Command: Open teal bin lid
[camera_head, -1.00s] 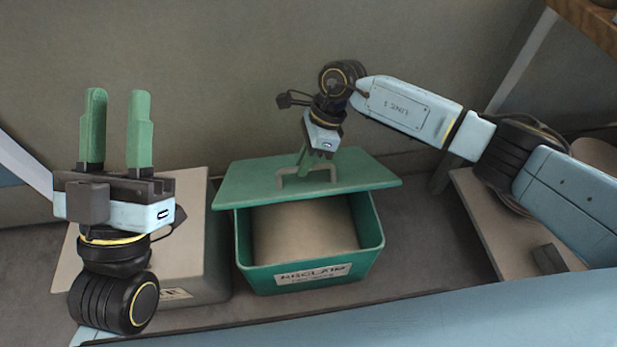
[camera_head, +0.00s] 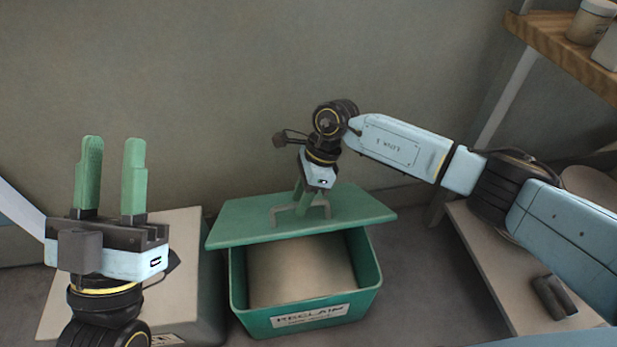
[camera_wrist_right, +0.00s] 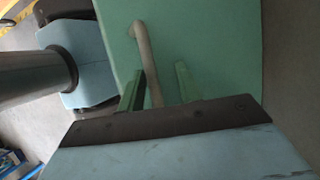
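The teal bin (camera_head: 372,287) stands on the floor, labelled RECLAIM, with its front part uncovered and its inside showing. Its flat green lid (camera_head: 240,222) lies over the back of the opening and sticks out past both sides. My right gripper (camera_head: 312,212) is at the lid's grey handle (camera_head: 276,212). In the right wrist view its fingers (camera_wrist_right: 158,90) stand apart with the handle (camera_wrist_right: 149,55) between them; a gap shows on one side. My left gripper (camera_head: 111,172) is open and empty, fingers up, left of the bin.
A pale box (camera_head: 190,270) stands close to the bin's left side. A low pale surface with a dark object (camera_head: 553,297) is at the right, and a wooden shelf (camera_head: 565,45) is at the upper right. A wall is behind the bin.

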